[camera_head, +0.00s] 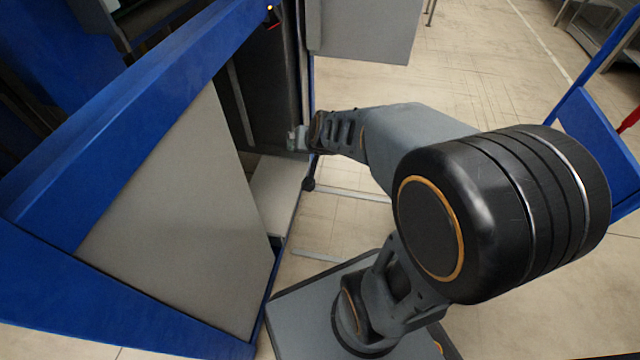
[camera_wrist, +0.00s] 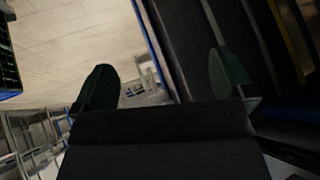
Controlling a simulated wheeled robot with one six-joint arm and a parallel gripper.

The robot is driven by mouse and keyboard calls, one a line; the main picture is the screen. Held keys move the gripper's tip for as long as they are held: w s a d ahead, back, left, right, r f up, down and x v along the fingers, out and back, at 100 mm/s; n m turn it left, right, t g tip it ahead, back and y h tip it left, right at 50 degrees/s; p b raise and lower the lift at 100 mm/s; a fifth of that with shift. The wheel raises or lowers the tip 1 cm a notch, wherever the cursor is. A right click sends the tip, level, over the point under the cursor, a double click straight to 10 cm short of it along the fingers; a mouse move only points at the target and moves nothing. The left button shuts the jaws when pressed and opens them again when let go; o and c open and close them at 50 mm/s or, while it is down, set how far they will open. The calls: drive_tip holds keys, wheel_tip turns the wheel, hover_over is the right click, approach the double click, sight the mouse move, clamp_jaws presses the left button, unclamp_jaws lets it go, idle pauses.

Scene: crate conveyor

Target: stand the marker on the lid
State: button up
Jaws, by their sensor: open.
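I cannot make out a marker or a lid in either view. My gripper (camera_head: 299,138) is at the end of my arm, beside the opening of the blue-framed structure in the head view. In the wrist view my gripper (camera_wrist: 163,85) shows two dark fingers spread wide apart. It is open, and nothing shows between the fingers except the floor and the dark structure behind. My arm covers much of the right side of the head view and hides what lies behind it.
A blue-framed structure (camera_head: 130,115) with a grey panel (camera_head: 185,225) fills the left. A pale flat surface (camera_head: 277,192) lies low inside its opening. A grey panel (camera_head: 362,30) stands behind the gripper. Another blue frame (camera_head: 597,125) stands at right. Open floor (camera_head: 480,65) lies at the back.

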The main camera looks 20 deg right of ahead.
drive_tip(key=s+a+n+g, duration=0.1)
drive_tip(key=s+n+g, duration=0.1)
drive_tip(key=s, duration=0.4)
drive_tip(key=s+a+r+n+g, duration=0.1)
drive_tip(key=s+a+n+g, duration=0.1)
drive_tip(key=s, duration=0.5)
drive_tip(key=shift+s+a+r+n+g, duration=0.2)
drive_tip(key=shift+a+n+g, duration=0.1)
drive_tip(key=shift+g, duration=0.4)
drive_tip(key=shift+d, duration=0.1)
